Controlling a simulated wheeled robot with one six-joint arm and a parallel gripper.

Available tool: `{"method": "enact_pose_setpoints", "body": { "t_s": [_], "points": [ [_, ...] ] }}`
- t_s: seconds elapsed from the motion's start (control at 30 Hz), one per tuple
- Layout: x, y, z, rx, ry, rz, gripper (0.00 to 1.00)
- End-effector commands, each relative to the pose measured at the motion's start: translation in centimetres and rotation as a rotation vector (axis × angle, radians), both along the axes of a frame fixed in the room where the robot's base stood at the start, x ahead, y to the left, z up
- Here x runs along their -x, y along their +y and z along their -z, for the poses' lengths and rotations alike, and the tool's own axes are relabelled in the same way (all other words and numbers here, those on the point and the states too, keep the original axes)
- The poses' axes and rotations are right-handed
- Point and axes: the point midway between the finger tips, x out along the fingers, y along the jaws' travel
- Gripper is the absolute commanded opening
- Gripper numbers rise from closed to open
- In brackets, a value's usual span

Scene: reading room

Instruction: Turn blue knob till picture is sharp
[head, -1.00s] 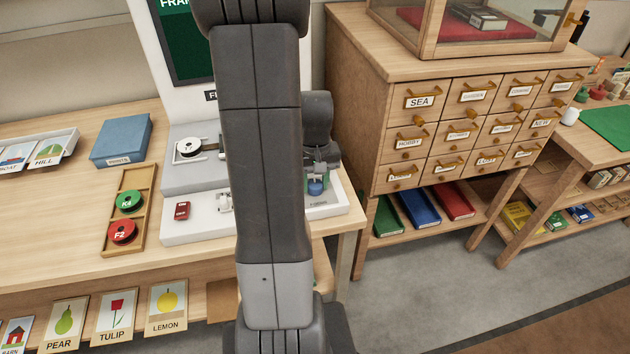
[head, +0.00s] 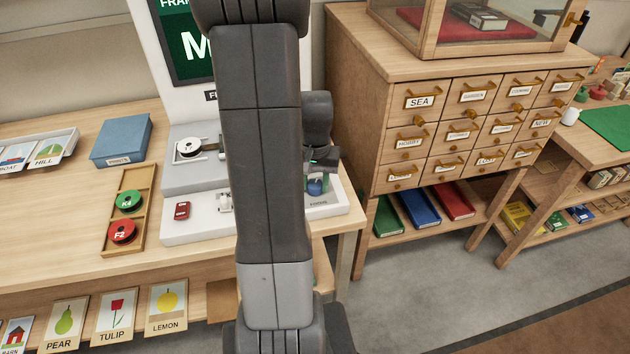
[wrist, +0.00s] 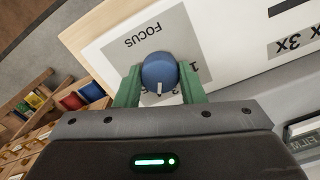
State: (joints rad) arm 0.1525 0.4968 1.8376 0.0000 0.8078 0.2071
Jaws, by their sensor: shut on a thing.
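The blue knob (wrist: 159,72) sits on a grey panel marked FOCUS in the wrist view. My gripper (wrist: 160,88) is shut on it, with a green finger on each side and the white pointer mark towards my wrist. In the head view the blue knob (head: 315,187) shows small beside my arm, at the right end of the white machine (head: 200,228). The screen (head: 184,40) shows a large white letter M on green, with clear edges. The rest of the picture is hidden behind my arm.
A wooden tray (head: 113,207) with a green and a red reel lies left of the machine. A blue box (head: 121,140) stands behind it. A wooden drawer cabinet (head: 355,112) stands close on the right.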

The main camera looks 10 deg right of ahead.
Motion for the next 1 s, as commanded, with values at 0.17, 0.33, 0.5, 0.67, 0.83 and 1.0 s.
{"method": "enact_pose_setpoints", "body": {
  "t_s": [0.17,0.33,0.5,0.67,0.83,1.0],
  "points": [
    [-0.1,0.0,-0.1,0.001,-0.003,-0.001,0.41],
    [-0.1,0.0,-0.1,0.001,-0.002,-0.001,0.58],
    [0.0,0.0,-0.1,0.000,-0.001,-0.001,0.58],
    [-0.1,0.0,-1.1,0.000,-0.004,-0.001,0.58],
    [-0.2,0.0,-4.3,0.002,-0.008,-0.001,0.58],
    [-0.1,0.0,-8.4,0.002,-0.008,-0.001,0.58]
  ]
}}
